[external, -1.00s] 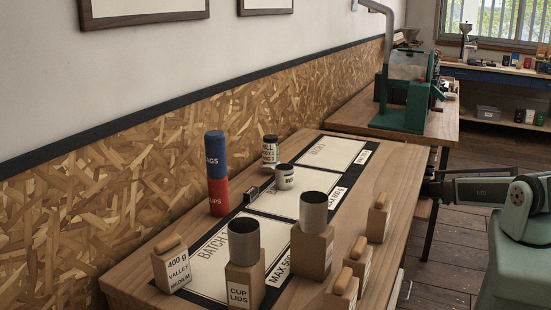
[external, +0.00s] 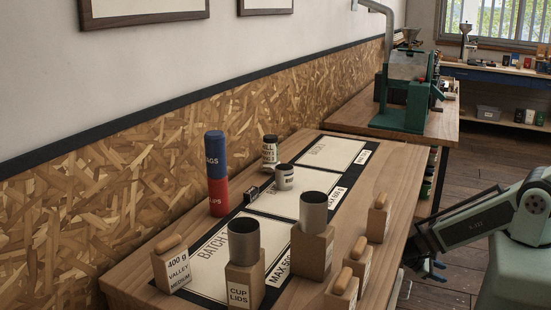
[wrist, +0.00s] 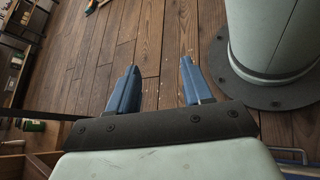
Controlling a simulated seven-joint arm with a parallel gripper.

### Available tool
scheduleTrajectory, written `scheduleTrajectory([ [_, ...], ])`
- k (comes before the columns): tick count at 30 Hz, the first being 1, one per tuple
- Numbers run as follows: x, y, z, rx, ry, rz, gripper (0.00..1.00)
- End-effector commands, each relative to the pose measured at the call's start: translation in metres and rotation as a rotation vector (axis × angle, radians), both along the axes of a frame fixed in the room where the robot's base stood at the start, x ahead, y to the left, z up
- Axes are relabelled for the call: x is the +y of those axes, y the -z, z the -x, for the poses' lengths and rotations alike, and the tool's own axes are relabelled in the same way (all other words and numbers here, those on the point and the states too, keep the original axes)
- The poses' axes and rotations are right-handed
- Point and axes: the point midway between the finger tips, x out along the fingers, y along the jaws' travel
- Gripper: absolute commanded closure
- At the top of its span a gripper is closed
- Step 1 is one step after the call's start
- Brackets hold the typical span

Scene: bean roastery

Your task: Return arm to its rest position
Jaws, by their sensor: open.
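My gripper (external: 432,270) hangs off the right edge of the wooden table in the external view, with its fingers low beside the table. In the wrist view my gripper (wrist: 155,88) shows two blue fingers spread wide apart with nothing between them. It points down toward the dark plank floor (wrist: 150,40). It touches nothing that I can see.
A green machine (external: 408,100) stands on the farther table.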

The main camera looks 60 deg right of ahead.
Motion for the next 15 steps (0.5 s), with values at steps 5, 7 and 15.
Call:
scheduleTrajectory([
  [5, 0.057, 0.008, 0.025, 0.055, -0.027, -0.14, 0.5],
  [7, 0.077, 0.015, 0.032, 0.048, -0.031, -0.192, 0.5],
  [15, 0.155, 0.066, 0.031, -0.195, 0.019, -0.361, 0.5],
])
